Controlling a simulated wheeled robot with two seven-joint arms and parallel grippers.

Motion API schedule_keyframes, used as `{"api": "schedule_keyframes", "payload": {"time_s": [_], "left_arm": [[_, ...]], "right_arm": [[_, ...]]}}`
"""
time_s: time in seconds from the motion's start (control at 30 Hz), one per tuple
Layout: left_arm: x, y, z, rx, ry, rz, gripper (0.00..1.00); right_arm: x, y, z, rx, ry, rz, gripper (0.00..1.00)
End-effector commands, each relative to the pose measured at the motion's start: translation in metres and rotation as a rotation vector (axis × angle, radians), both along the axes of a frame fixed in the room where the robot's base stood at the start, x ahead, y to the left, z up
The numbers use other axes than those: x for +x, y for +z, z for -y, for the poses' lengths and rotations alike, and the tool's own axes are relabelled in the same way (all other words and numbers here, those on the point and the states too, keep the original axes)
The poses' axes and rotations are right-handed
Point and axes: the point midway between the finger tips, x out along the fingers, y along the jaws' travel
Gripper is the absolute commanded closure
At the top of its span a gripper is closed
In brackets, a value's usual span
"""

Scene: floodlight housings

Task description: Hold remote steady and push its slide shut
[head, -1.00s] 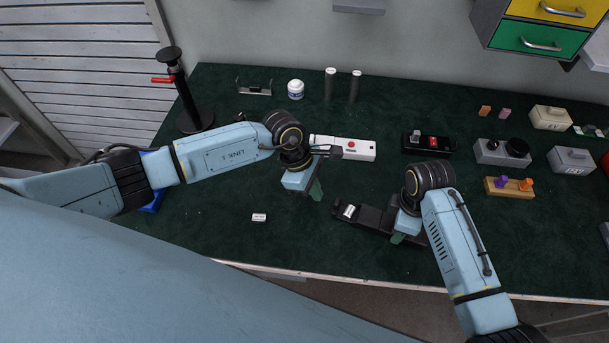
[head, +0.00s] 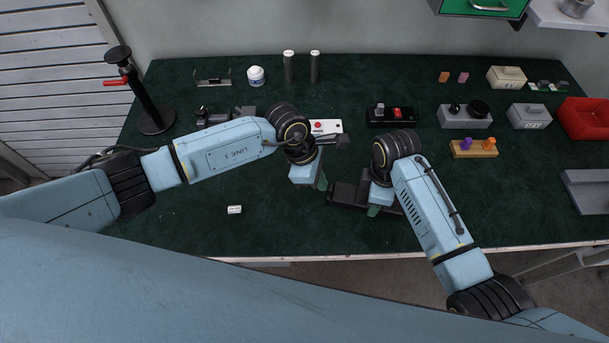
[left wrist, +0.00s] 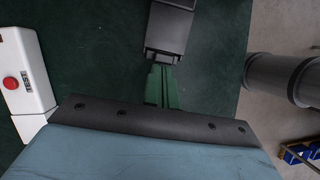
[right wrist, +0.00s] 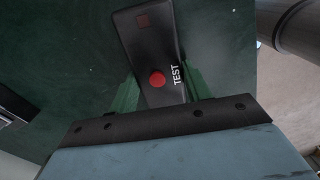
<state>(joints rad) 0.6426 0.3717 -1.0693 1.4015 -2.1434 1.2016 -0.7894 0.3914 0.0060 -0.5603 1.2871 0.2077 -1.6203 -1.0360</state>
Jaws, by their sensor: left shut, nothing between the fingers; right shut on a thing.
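The remote (head: 350,194) is black and lies lengthwise near the front of the green mat. My right gripper (head: 374,208) is shut on it. In the right wrist view the remote (right wrist: 150,50) sits between the green fingers (right wrist: 158,92), with a red button and the word TEST on its face. My left gripper (head: 321,182) is shut and empty at the remote's left end. In the left wrist view its closed green fingers (left wrist: 162,84) point at the remote's dark end (left wrist: 168,32), very close; I cannot tell if they touch. How far the slide stands open is unclear.
A white device with a red button (head: 326,127) lies behind my left gripper. A small white block (head: 234,210) lies at front left. A black switch box (head: 391,115) and grey boxes (head: 465,117) stand behind to the right. The front-left mat is mostly free.

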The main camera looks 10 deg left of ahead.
Motion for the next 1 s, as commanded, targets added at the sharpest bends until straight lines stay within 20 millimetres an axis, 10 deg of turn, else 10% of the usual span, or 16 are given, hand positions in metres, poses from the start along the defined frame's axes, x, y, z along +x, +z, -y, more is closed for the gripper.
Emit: {"api": "schedule_keyframes", "payload": {"time_s": [0.43,0.7,1.0], "left_arm": [[-0.001,0.001,0.004,-0.009,-0.001,0.0,1.0],[0.0,0.0,-0.043,0.003,0.004,0.0,1.0],[0.001,0.066,-0.065,0.002,0.001,0.004,1.0]], "right_arm": [[-0.001,0.0,-0.003,0.006,0.004,-0.001,0.77],[-0.001,0.0,-0.003,0.006,0.003,-0.001,0.77],[-0.001,-0.001,-0.002,0.004,0.002,-0.001,0.77]]}}
